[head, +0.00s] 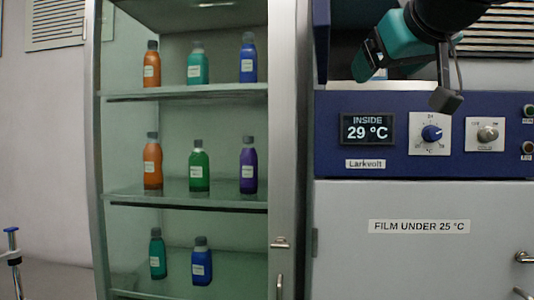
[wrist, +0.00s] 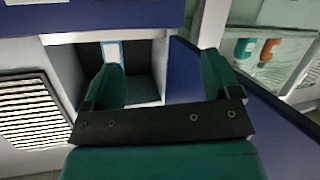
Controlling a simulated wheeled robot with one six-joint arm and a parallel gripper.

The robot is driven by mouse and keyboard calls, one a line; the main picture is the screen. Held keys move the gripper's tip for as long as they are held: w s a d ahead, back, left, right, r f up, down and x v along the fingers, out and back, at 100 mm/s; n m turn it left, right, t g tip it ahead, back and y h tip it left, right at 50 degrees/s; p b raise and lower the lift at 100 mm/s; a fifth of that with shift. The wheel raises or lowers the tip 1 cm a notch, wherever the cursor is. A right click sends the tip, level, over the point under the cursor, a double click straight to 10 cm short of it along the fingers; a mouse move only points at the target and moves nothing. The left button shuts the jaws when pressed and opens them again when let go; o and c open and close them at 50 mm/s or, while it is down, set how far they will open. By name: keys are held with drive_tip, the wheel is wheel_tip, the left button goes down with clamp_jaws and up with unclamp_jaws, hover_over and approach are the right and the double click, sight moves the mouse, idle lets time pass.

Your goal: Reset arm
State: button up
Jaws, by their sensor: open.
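My gripper (wrist: 160,85) is open, with its two green fingers spread and nothing between them in the wrist view. In the head view my gripper (head: 372,62) is at the top right, above the blue control panel (head: 340,105). The wrist view shows a box-like opening (wrist: 145,75) in front of the fingers. A blue-and-white upright piece (wrist: 112,54) shows inside it, partly hidden by the left finger.
A glass-shelved cabinet (head: 105,150) at the left holds several bottles on three shelves. The panel carries a display (head: 367,129) reading "INSIDE 29 °C", a blue knob (head: 432,133) and a metal knob (head: 487,135). A label (head: 419,226) below reads "FILM UNDER 25 °C".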

drive_tip(key=s+a+f+n+g+y, duration=0.15)
drive_tip(key=f+g, duration=0.25)
drive_tip(key=f, duration=0.8)
drive_tip(key=s+a+f+n+g, duration=0.1)
drive_tip(key=s+a+f+g, duration=0.15)
drive_tip(key=f, duration=0.95)
drive_tip(key=s+f+g+y+b, duration=0.1)
drive_tip(key=s+f+g, duration=0.7)
drive_tip(key=s+f, duration=0.8)
drive_tip(key=shift+s+d+n, duration=0.25)
drive_tip(key=shift+s+n, duration=0.1)
drive_tip(key=shift+s, duration=0.2)
